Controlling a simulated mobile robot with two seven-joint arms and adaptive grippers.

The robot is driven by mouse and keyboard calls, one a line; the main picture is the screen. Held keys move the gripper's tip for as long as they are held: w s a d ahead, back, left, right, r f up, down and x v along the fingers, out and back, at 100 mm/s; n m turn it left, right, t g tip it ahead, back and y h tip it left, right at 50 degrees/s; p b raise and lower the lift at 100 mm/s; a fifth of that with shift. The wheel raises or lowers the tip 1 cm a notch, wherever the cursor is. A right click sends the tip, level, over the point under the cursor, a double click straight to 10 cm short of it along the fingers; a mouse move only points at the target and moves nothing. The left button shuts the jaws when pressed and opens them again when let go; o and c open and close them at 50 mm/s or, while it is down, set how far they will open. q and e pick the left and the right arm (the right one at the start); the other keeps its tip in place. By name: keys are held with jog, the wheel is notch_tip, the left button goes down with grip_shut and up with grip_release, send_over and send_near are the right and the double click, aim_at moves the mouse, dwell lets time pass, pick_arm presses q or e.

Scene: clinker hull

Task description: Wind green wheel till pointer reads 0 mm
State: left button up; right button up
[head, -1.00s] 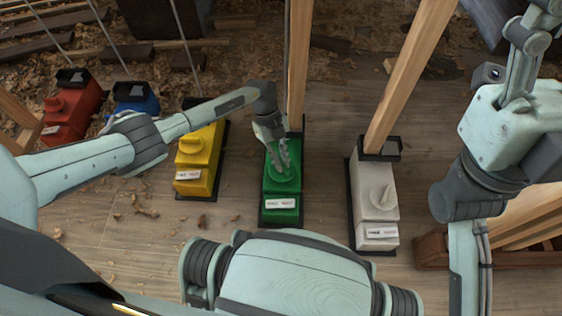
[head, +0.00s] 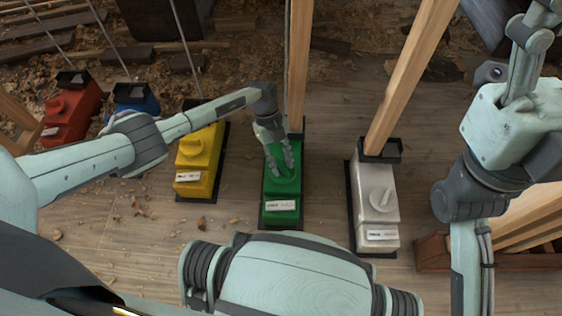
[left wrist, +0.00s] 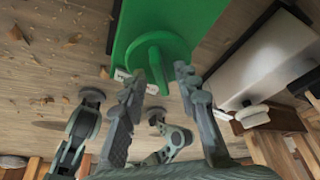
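The green unit (head: 292,205) stands on the floor in the middle of the head view, with a round green wheel (head: 285,186) on top. In the left wrist view the wheel (left wrist: 147,50) shows a raised bar across it. A white label on the unit's near end is too small to read, and I cannot make out a pointer reading. My left gripper (head: 280,172) is over the wheel, fingers pointing down at it. In the left wrist view its fingers (left wrist: 160,80) are apart, one on each side of the bar, with gaps visible. My right gripper is out of view.
Similar units stand in the row: yellow (head: 197,165) to the left, white (head: 375,205) to the right, red (head: 70,118) and blue (head: 137,100) farther left. Wooden posts (head: 410,75) rise behind the green and white units. A timber crate (head: 433,250) lies at right.

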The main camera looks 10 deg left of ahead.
pick_arm(q)
jog(key=v, duration=1.2)
